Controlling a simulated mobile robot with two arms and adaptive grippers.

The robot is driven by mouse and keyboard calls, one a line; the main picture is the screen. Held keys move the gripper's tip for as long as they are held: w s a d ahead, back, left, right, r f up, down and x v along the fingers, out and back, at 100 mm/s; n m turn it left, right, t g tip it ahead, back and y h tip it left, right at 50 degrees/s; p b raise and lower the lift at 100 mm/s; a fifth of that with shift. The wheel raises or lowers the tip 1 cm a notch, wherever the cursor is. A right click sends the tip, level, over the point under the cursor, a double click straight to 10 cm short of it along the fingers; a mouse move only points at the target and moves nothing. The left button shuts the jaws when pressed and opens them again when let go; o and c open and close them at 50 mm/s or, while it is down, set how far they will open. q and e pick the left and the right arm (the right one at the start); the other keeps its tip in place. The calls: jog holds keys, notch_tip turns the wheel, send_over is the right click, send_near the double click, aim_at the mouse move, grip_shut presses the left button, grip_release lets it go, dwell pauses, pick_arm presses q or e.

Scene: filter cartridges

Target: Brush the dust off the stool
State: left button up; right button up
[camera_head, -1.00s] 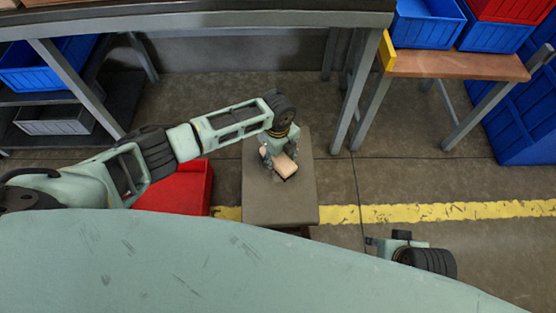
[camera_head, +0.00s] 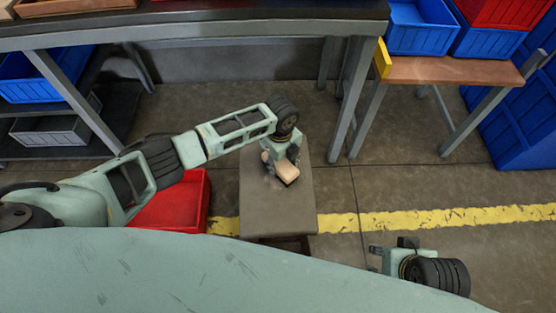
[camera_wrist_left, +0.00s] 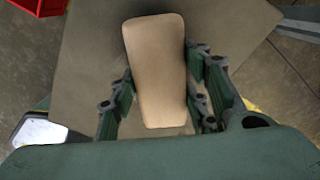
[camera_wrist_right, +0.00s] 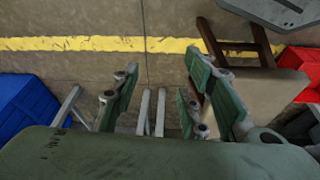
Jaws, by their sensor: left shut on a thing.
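The stool (camera_head: 262,217) has a square grey-brown top and stands on the floor in the middle of the head view. Its top also shows in the left wrist view (camera_wrist_left: 90,75). My left gripper (camera_head: 279,165) is over the stool's far right part, shut on a brush with a tan wooden back (camera_head: 287,173). In the left wrist view the brush (camera_wrist_left: 157,70) lies between the fingers; its bristles are mostly hidden. Pale specks of dust (camera_head: 271,181) show faintly near the brush. My right gripper (camera_wrist_right: 155,100) is open and empty, off to the right of the stool.
A red bin (camera_head: 178,207) stands on the floor left of the stool. A workbench leg (camera_head: 357,95) rises behind it. A wooden-topped side table (camera_head: 455,71) with blue bins (camera_head: 421,27) is at the far right. Floor around the yellow line (camera_head: 440,218) is clear.

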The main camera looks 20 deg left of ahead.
aim_at(281, 175)
pick_arm(q)
jog(key=shift+s+d+r+p, duration=0.1)
jog(key=shift+s+d+p, duration=0.1)
jog(key=shift+s+p, duration=0.55)
jog(key=shift+s+d+p, duration=0.2)
jog(key=shift+s+p, duration=0.25)
jog(key=shift+p, duration=0.1)
jog(key=shift+s+d+p, duration=0.15)
jog(key=shift+s+p, duration=0.2)
jog(key=shift+s, duration=0.05)
jog(key=shift+s+d+p, duration=0.2)
jog(key=shift+s+p, duration=0.4)
jog(key=shift+s+d+p, duration=0.2)
jog(key=shift+s+p, duration=0.35)
jog(key=shift+s, duration=0.15)
jog(key=shift+s+d+p, duration=0.2)
jog(key=shift+s+p, duration=0.15)
jog(key=shift+s, duration=0.25)
pick_arm(e)
jog(key=s+f, duration=0.2)
jog(key=f, duration=0.8)
jog(key=s+f+g, duration=0.1)
jog(key=s+f, duration=0.1)
jog(key=f, duration=0.9)
jog(key=shift+s+d, duration=0.2)
jog(key=shift+s, duration=0.2)
